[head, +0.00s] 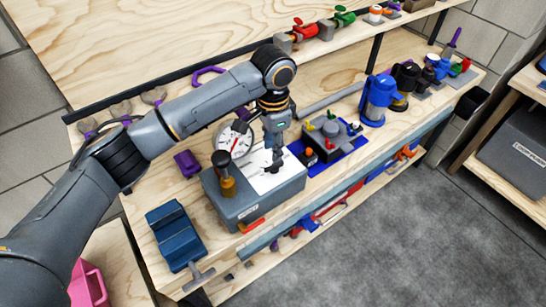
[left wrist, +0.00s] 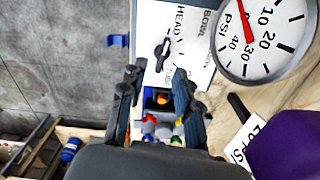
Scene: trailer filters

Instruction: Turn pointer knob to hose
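The pointer knob (left wrist: 163,53) is a small black handle on a white label panel (left wrist: 193,55) in the left wrist view. The panel reads HEAD and BOWL; another word is partly hidden by a finger. The knob lies lengthwise; I cannot tell which end points. My left gripper (left wrist: 157,76) is open, its two dark fingers apart, with the knob just beyond the gap between their tips. In the head view my left gripper (head: 274,160) hangs over the panel (head: 285,180) on the grey box (head: 252,204), covering the knob area. My right gripper is not in view.
A round PSI gauge (left wrist: 262,38) stands beside the panel; it also shows in the head view (head: 236,140). A brass-coloured post with a dark knob (head: 225,175) rises from the box. A blue vise (head: 177,238) and a blue tray with valves (head: 345,150) flank it.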

